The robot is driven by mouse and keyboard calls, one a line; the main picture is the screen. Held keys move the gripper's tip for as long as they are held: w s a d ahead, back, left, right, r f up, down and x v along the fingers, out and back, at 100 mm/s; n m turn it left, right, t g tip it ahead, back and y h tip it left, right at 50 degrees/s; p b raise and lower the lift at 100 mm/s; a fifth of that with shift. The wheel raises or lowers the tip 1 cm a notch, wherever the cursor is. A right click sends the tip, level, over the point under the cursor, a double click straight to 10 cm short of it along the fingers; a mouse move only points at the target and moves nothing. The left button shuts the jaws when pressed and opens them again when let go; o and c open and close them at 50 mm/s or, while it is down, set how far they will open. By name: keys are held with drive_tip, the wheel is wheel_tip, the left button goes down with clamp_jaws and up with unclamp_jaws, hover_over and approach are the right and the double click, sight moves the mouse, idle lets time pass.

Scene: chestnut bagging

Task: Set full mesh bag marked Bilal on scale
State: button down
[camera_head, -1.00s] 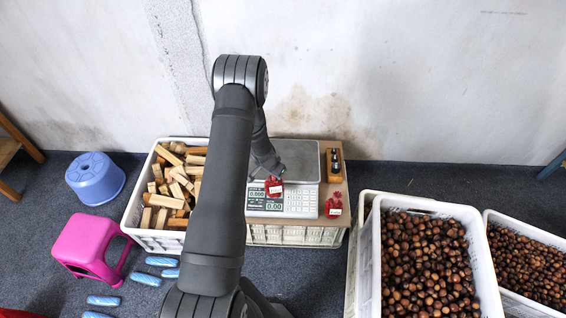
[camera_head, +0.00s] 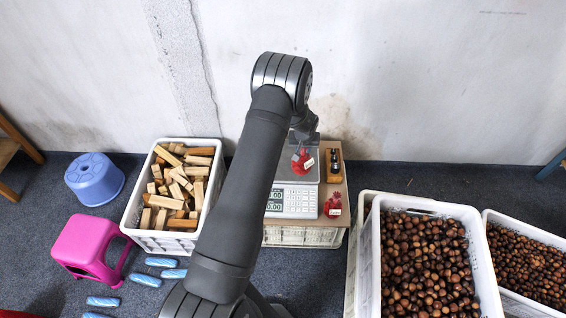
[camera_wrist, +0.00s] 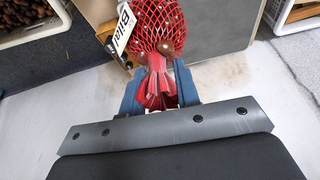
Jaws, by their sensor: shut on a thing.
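My gripper (camera_wrist: 160,95) is shut on the gathered neck of a red mesh bag (camera_wrist: 150,25) in the wrist view. Brown chestnuts show through the mesh, and a white tag on it reads "Bilal". In the head view the same bag (camera_head: 302,161) hangs from my gripper (camera_head: 303,142) over the scale's plate. The scale (camera_head: 292,203) has a grey metal plate and a white keypad front with a green display. Whether the bag touches the plate I cannot tell. My arm hides the scale's left part.
Another red bag with a white tag (camera_head: 333,203) stands right of the keypad. A wooden block with dark items (camera_head: 334,172) sits right of the plate. A crate of wood pieces (camera_head: 143,238) stands left, a crate of chestnuts (camera_head: 374,250) right. The wall is close behind.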

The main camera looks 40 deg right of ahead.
drive_tip(key=shift+d+r+n, duration=0.3)
drive_tip(key=shift+d+r, duration=0.05)
drive_tip(key=shift+d, duration=0.2)
drive_tip(key=shift+w+f, duration=0.2)
drive_tip(key=shift+w, duration=0.1)
drive_tip(key=w+a+f, duration=0.1)
drive_tip(key=w+f, duration=0.9)
drive_tip(key=shift+w+a+f, duration=0.2)
drive_tip(key=shift+w+a, duration=0.1)
drive_tip(key=shift+w, duration=0.1)
drive_tip(key=shift+f, duration=0.1)
drive_tip(key=c, duration=1.1)
unclamp_jaws()
drive_tip(key=shift+f, duration=0.1)
drive_tip(key=v, duration=1.2)
drive_tip(key=shift+s, duration=0.15)
